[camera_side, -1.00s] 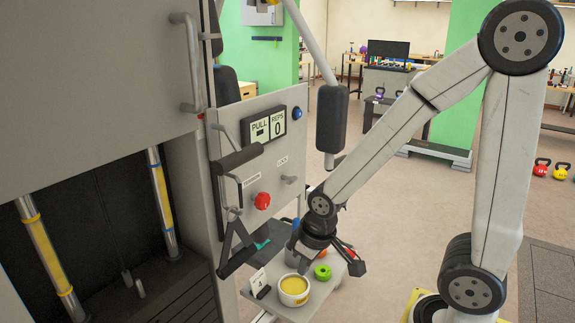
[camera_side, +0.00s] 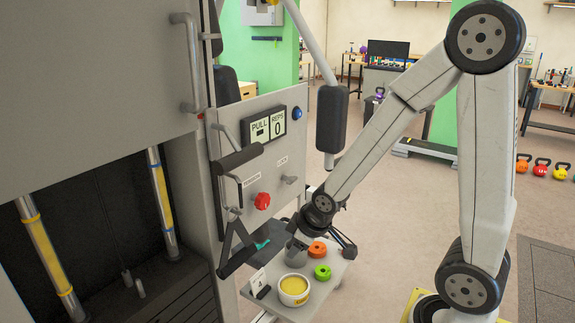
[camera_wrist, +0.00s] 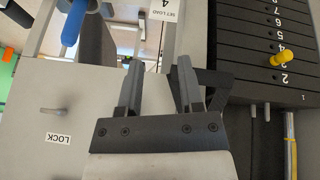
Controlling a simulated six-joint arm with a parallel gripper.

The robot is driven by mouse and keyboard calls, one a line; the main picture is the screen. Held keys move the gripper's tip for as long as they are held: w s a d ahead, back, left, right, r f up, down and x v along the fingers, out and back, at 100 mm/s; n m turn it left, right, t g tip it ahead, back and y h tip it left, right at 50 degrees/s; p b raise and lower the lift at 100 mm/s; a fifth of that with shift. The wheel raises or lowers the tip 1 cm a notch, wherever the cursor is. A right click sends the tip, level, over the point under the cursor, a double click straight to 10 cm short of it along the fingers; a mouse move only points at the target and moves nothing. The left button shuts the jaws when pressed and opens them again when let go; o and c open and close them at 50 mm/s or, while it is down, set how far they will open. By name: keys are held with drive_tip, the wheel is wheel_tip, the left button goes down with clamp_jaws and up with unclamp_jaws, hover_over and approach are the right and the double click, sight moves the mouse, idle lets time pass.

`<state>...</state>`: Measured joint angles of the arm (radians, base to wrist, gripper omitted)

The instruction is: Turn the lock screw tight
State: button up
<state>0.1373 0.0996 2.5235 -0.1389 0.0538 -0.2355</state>
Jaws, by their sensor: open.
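The lock screw (camera_side: 289,180) is a small grey handle on the front panel, beside the LOCK label in the side view. In the wrist view the lock screw (camera_wrist: 53,111) stands out from the grey panel at the left, next to the LOCK label (camera_wrist: 58,138). My gripper (camera_wrist: 158,72) shows two dark fingers spread apart with nothing between them. The screw is off to the left of both fingers, apart from them. In the side view my gripper (camera_side: 297,246) is low, below the screw and above the small shelf; its fingertips are hard to make out.
A red knob (camera_side: 262,201) sits left of the screw. A black padded bar (camera_side: 332,118) hangs above. A weight stack with a yellow pin (camera_wrist: 283,60) is at the right.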

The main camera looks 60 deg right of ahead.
drive_tip(key=w+d+n+t, duration=0.5)
drive_tip(key=w+d+n, duration=0.2)
drive_tip(key=d, duration=0.3)
drive_tip(key=n+t, duration=0.8)
approach(294, 181)
drive_tip(key=w, duration=0.3)
drive_tip(key=shift+d+r+y, duration=0.1)
drive_tip(key=shift+d+y, duration=0.25)
drive_tip(key=shift+y, duration=0.05)
drive_tip(key=shift+w, duration=3.9)
clamp_jaws()
